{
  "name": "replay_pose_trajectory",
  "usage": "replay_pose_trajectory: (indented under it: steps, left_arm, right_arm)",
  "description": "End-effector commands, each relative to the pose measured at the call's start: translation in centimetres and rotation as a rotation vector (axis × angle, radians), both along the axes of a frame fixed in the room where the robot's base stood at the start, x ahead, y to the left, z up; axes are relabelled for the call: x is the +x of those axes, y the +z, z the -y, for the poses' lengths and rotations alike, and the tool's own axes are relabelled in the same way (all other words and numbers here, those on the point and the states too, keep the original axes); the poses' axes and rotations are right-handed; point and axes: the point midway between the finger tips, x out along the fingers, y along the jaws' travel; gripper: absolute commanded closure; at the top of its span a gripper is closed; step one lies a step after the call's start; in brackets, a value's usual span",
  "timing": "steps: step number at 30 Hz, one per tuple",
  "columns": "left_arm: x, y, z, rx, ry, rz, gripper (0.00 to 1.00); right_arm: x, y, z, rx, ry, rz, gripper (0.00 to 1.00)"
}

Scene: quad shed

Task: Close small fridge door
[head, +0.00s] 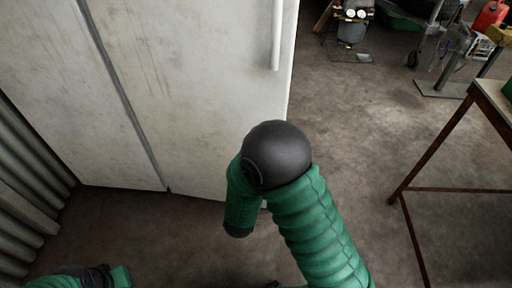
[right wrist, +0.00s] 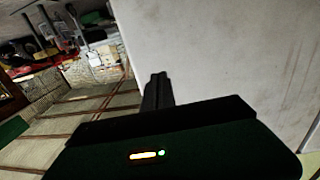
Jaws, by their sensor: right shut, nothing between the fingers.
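The small fridge is a tall, stained white cabinet. In the head view its door panel (head: 205,95) carries a vertical white handle (head: 277,35) near its right edge. A dark vertical seam divides this panel from another white panel (head: 70,85) on the left. I cannot tell how far the door stands open. My right gripper (right wrist: 158,80) is shut and empty in the right wrist view, beside the edge of a white panel (right wrist: 230,60); contact is unclear. My right arm hides the panel's lower right corner in the head view. My left gripper is not in view.
Corrugated metal wall (head: 25,190) stands at the left. A workbench with rusty legs (head: 430,145) stands at the right. A compressor (head: 352,28) and a red can (head: 489,17) are at the back. The concrete floor (head: 345,120) between is clear.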

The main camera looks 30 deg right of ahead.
Motion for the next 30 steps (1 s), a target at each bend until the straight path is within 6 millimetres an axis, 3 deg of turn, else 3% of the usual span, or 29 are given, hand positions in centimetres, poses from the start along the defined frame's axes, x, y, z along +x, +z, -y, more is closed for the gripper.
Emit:
replay_pose_trajectory:
  steps: [9,15,30]
  left_arm:
    - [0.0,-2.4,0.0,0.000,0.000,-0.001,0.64]
    - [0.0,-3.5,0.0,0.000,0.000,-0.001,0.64]
    - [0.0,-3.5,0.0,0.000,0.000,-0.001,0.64]
  right_arm:
    - [5.6,-0.3,4.4,0.000,-0.002,0.003,1.00]
    - [7.9,-0.2,6.1,0.002,0.000,0.003,1.00]
    - [8.6,0.0,6.6,0.001,0.004,0.001,1.00]
